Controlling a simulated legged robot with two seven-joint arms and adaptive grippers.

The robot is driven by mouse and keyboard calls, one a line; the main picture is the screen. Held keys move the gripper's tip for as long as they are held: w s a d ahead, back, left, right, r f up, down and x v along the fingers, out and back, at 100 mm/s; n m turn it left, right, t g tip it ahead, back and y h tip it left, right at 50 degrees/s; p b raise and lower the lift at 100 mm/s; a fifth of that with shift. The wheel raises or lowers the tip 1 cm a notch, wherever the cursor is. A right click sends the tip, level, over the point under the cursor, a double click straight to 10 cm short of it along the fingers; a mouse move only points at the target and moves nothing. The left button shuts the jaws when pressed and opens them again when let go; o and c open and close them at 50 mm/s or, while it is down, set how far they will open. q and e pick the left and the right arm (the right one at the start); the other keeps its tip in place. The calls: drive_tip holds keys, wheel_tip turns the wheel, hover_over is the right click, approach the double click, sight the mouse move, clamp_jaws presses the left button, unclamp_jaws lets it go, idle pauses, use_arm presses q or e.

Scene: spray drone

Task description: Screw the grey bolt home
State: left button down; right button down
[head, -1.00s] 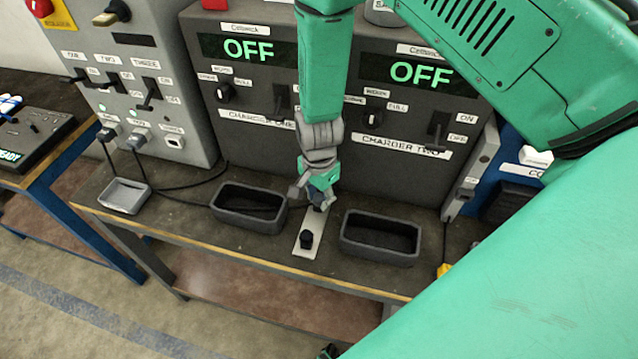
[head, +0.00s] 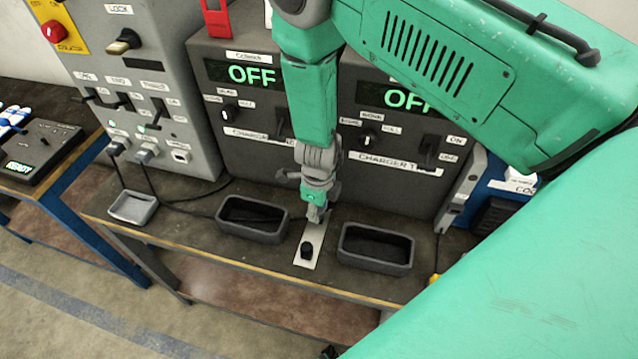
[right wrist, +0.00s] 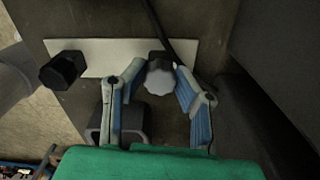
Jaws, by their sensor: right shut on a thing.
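The grey bolt (right wrist: 160,75), with a lobed head, stands at the right part of a pale strip plate (right wrist: 100,52) in the right wrist view. My right gripper (right wrist: 160,78) has its two fingers on either side of the bolt head and is shut on it. In the head view my right gripper (head: 316,215) points down at the far end of the plate (head: 317,236) and hides the grey bolt. A black bolt (right wrist: 62,70) stands at the plate's other end; it also shows in the head view (head: 307,250). My left gripper is not in view.
Dark open bins stand left (head: 235,230) and right (head: 365,262) of the plate on the bench. A small grey tray (head: 133,207) lies farther left. Charger cabinets reading OFF (head: 250,74) rise behind. A dark cable (right wrist: 155,25) passes close by the grey bolt.

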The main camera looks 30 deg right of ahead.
drive_tip(key=shift+w+m, duration=0.2)
drive_tip(key=shift+m, duration=0.1)
drive_tip(key=shift+r+m+p, duration=0.1)
drive_tip(key=shift+m+p, duration=0.2)
drive_tip(key=shift+m, duration=0.1)
drive_tip(key=c, duration=1.2)
unclamp_jaws()
